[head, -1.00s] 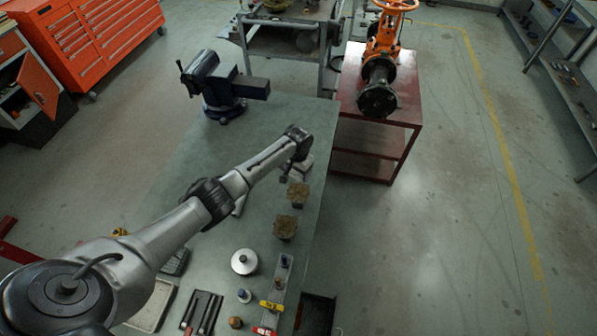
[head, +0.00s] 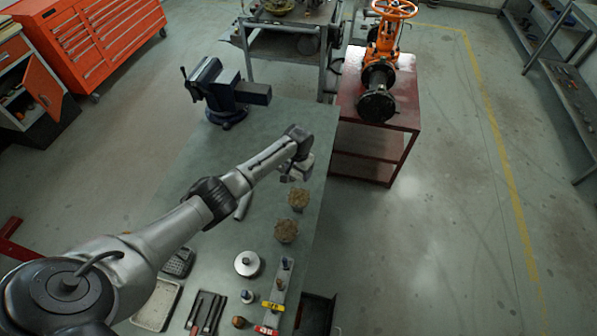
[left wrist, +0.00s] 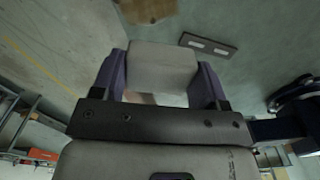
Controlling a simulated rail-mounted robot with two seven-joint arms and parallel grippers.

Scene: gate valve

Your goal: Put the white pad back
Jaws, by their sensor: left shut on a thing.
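The white pad (left wrist: 162,68) shows in the left wrist view as a pale, rounded block between the two fingers of my left gripper (left wrist: 160,80). The gripper is shut on it from both sides. In the head view my left gripper (head: 297,170) is over the far right part of the green bench (head: 270,130), near its right edge. There the pad is small and partly hidden by the wrist. I cannot tell how high it is above the bench. My right gripper is not in view.
Two brown blocks (head: 298,199) (head: 286,231) stand on the bench just nearer than the gripper. A round metal piece (head: 247,263) and small tools are closer. A vise (head: 225,95) stands at the far left corner. The orange valve (head: 382,60) is on a red table (head: 405,105).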

